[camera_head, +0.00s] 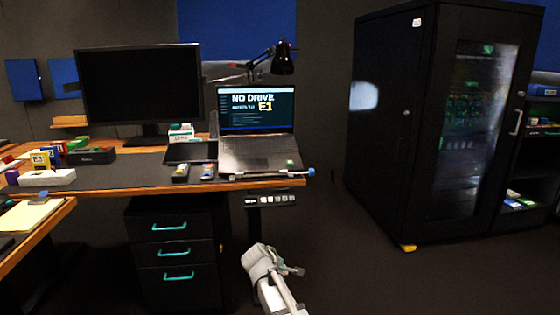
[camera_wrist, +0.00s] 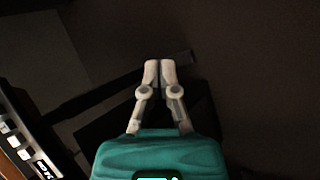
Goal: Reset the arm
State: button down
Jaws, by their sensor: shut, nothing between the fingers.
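My gripper shows in the wrist view (camera_wrist: 159,66), its two pale fingers together and nothing between them. In the head view my arm (camera_head: 270,278) is low at the bottom centre, in front of the desk and right of the drawer cabinet. The fingertips are hard to make out there. A control strip with several light buttons (camera_head: 270,200) sits under the desk's front edge, above my arm. Part of it also shows at the left edge of the wrist view (camera_wrist: 18,140), apart from the fingers. No trackball can be made out.
The desk (camera_head: 110,190) holds a monitor (camera_head: 140,90), an open laptop (camera_head: 258,150) reading "ND DRIVE" and "E1", and a lamp (camera_head: 283,62). A black drawer cabinet (camera_head: 175,245) stands below. A server cabinet (camera_head: 430,130) stands at right. The floor between (camera_head: 345,255) is clear.

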jog(key=s+d+m+g+y+p, duration=0.2)
jog(key=s+d+m+g+y, duration=0.15)
jog(key=s+d+m, duration=0.6)
jog(key=s+d+m+g+y+p, duration=0.2)
jog(key=s+d+m+g+p, duration=0.3)
jog(key=s, duration=0.8)
notch_tip(320, 180, up, 38)
jog(key=d+t+p, duration=0.1)
jog(key=p, duration=3.4)
jog(key=shift+w+n+p, duration=0.2)
jog(key=shift+n+p, duration=0.15)
jog(key=shift+n, duration=0.1)
